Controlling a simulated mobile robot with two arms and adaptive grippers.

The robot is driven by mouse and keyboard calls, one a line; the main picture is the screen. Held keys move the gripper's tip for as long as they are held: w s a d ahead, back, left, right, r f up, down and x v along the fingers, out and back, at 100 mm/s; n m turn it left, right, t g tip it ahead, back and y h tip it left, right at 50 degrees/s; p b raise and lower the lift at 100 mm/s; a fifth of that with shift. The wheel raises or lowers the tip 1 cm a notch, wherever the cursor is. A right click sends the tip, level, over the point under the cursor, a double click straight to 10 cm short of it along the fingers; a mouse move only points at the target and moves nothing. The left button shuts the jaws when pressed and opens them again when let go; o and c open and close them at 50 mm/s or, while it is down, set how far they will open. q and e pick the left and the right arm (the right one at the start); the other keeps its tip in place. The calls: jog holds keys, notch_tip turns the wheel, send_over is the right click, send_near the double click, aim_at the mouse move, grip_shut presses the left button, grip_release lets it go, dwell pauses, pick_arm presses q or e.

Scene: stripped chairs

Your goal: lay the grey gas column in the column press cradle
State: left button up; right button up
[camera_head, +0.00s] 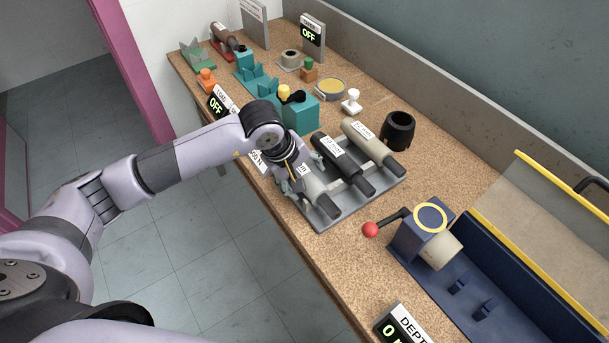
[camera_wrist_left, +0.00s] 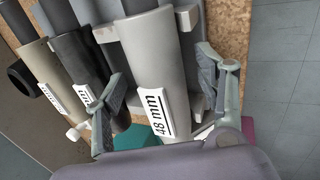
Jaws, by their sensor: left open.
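The grey gas column (camera_head: 319,199) lies in the front slot of a grey rack (camera_head: 333,222) on the bench. In the left wrist view the grey column (camera_wrist_left: 158,62) carries a "48 mm" label. My left gripper (camera_head: 301,174) is above it, with its open fingers on either side of the column in the left wrist view (camera_wrist_left: 160,75). I cannot tell whether they touch it. The navy column press (camera_head: 410,241) stands to the right. Its cradle, two small blue supports (camera_head: 459,284), is empty. My right gripper is not in view.
A black column (camera_head: 340,160) and a cream column (camera_head: 366,142) lie beside the grey one. A black cup (camera_head: 398,130) stands behind the rack. A red-knobbed lever (camera_head: 370,229) sticks out from the press. A yellow-edged clear guard (camera_head: 550,225) stands behind the cradle.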

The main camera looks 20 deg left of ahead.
pick_arm(q)
jog(key=shift+c, duration=0.5)
grip_shut()
jog(key=shift+w+r, duration=0.1)
jog(key=shift+r, duration=0.05)
